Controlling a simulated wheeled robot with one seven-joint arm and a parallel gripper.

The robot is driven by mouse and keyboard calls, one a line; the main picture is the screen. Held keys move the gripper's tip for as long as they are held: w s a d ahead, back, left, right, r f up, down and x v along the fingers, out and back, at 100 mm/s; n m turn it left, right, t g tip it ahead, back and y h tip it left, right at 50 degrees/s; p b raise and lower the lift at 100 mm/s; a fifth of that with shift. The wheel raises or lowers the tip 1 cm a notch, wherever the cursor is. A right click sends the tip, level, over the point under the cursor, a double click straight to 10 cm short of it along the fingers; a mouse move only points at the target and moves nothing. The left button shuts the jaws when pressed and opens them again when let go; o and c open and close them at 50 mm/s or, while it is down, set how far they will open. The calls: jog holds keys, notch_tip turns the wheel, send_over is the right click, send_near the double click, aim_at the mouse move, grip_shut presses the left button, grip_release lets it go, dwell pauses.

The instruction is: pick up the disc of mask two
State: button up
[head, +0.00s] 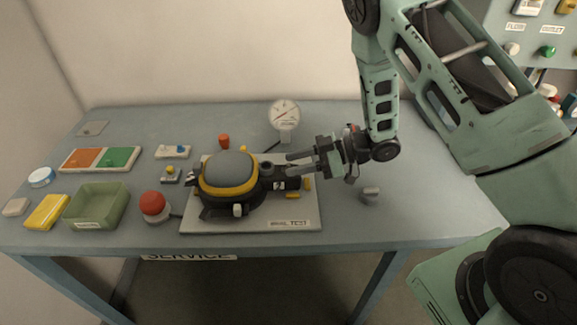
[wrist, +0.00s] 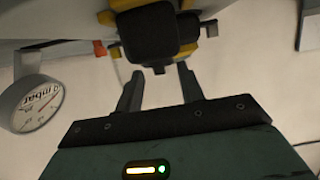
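A black mask (head: 228,178) with a grey visor and a yellow band lies on the pale test board. A small tag marked 2 (head: 278,185) is by its right end. My gripper (head: 287,162) reaches in from the right, its fingers pointing left at that end. In the wrist view its two fingers (wrist: 158,82) are apart with nothing between them. A dark block with yellow parts (wrist: 150,35) is just beyond the fingertips; whether it touches them I cannot tell. I cannot clearly make out the disc.
The test board (head: 305,215) carries small yellow parts. A dial gauge (head: 285,115) stands behind it and shows in the wrist view (wrist: 30,103). A red button (head: 153,205), green bin (head: 97,207) and orange-green tray (head: 100,158) are left.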

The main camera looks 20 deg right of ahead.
grip_shut()
